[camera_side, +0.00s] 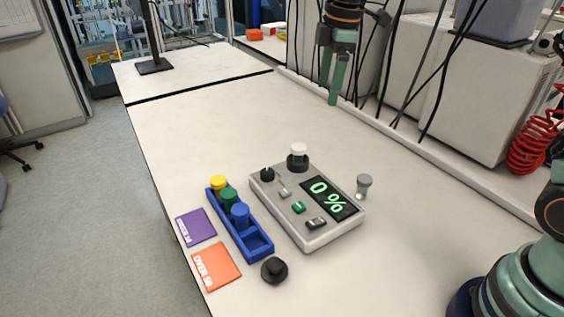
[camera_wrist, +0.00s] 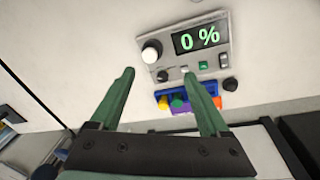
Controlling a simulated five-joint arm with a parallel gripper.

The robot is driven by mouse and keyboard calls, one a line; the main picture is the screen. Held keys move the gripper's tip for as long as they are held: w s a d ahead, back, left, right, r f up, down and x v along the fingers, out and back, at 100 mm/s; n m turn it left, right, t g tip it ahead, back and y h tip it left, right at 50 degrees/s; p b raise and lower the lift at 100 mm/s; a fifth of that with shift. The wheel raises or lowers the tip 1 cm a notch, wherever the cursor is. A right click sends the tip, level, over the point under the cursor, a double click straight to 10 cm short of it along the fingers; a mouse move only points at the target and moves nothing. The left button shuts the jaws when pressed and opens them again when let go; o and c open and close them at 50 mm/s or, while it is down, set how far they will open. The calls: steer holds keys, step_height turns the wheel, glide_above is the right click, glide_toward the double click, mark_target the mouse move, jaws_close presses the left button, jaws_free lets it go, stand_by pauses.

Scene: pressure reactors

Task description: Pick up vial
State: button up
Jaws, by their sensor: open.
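My gripper (camera_side: 329,92) hangs open and empty above the far part of the table, beyond the reactor box and apart from everything. Its two green fingers also frame bare table and part of the box in the wrist view (camera_wrist: 158,76). A blue rack (camera_side: 258,246) holds upright vials: a yellow one (camera_side: 218,182), a green one (camera_side: 229,197) and a blue one (camera_side: 240,213). Its near end slot is empty. A small grey, clear-looking vial or cap (camera_side: 364,186) stands to the right of the box. Which vial is meant cannot be told.
The grey reactor box (camera_side: 318,234) reads "0 %" and carries a white-topped part (camera_side: 298,152). A black cap (camera_side: 274,270) lies beside the rack. Purple (camera_side: 195,228) and orange (camera_side: 215,266) cards lie left of the rack. Cables hang behind my gripper.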

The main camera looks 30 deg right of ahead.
mark_target(298, 147)
steer(key=w+f+n, duration=0.2)
steer(key=f, duration=0.4)
steer(key=w+a+f+n+g, duration=0.1)
steer(key=w+f+n, duration=0.1)
steer(key=f, duration=0.4)
steer(key=w+a+f+n, duration=0.1)
steer(key=w+f, duration=0.1)
steer(key=f, duration=0.5)
steer(key=shift+w+a+n+g, duration=0.2)
steer(key=shift+n+g, duration=0.1)
steer(key=shift+n, duration=0.1)
steer(key=shift+r, duration=0.1)
jaws_close()
